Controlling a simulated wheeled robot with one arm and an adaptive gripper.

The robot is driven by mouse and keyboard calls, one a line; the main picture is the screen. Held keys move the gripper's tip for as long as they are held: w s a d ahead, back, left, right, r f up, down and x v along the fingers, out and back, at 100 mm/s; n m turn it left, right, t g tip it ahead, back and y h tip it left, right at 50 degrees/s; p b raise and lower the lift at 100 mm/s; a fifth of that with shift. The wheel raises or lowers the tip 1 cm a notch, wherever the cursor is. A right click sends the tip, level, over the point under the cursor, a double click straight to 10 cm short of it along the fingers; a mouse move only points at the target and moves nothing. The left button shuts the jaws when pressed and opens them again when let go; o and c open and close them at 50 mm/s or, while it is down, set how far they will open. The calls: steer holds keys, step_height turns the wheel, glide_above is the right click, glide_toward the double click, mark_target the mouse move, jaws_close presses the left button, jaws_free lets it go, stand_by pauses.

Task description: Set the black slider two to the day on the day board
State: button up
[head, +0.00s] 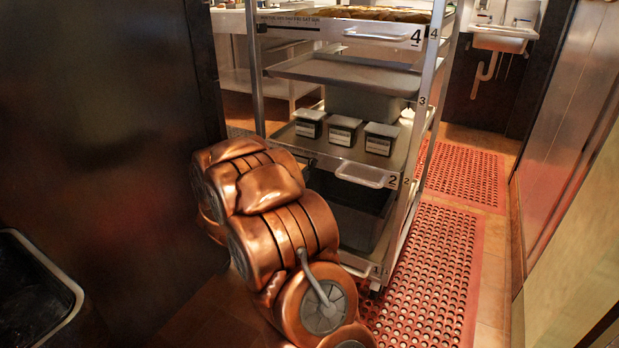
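A metal rack with numbered shelves stands in the middle of the head view. I cannot make out black slider two or a separate day board.
Several dark containers with grey lids (343,130) stand on a rack shelf. A dark panel (110,130) fills the left, close to my arm. A black bin (35,290) is at lower left. Red perforated mats (435,270) cover the floor right of the rack. A sink (503,38) is behind.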

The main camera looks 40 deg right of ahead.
mark_target(310, 164)
steer(key=shift+s+b+x, duration=0.15)
steer(key=shift+b+x, duration=0.5)
steer(key=shift+x, duration=1.35)
steer(key=shift+s+b+x, duration=0.15)
steer(key=shift+b+x, duration=0.5)
steer(key=shift+x, duration=1.35)
steer(key=shift+f, duration=0.1)
jaws_close()
